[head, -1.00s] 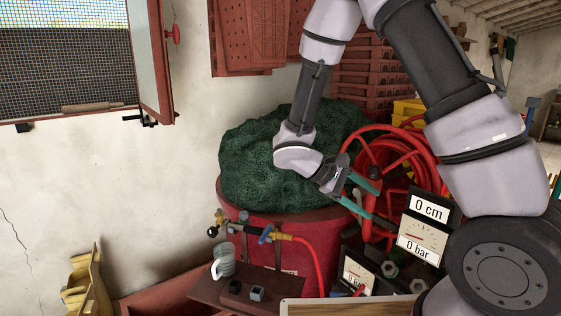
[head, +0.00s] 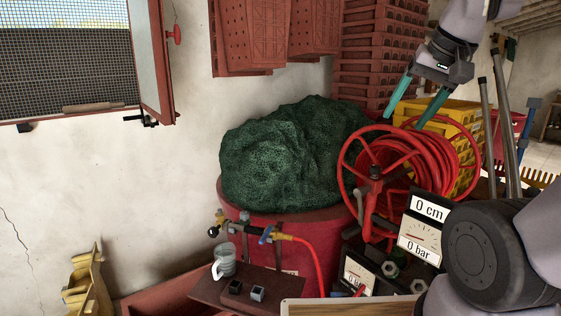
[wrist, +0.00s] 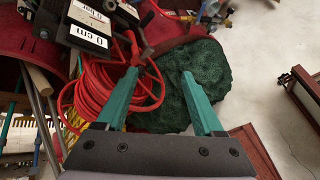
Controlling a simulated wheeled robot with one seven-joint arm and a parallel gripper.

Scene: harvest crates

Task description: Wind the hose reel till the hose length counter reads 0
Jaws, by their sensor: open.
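The red hose reel (head: 350,170) stands right of the red barrel, with red hose (head: 432,160) coiled on it. Its crank handle (head: 367,207) hangs down from the hub at the front. The hose length counter (head: 429,207) reads 0 cm. My gripper (head: 408,110) is above and behind the reel at the upper right, its teal fingers apart and empty, touching nothing that I can make out. In the wrist view my gripper (wrist: 160,85) is open, with the hose coil (wrist: 95,90) at its left and the counter (wrist: 88,36) at upper left, upside down.
A pressure gauge (head: 421,242) under the counter reads 0 bar. A dark green net heap (head: 285,155) lies on the red barrel (head: 320,240). Yellow crates (head: 462,112) and stacked red crates (head: 375,60) stand behind the reel. Metal poles (head: 505,125) stand at its right.

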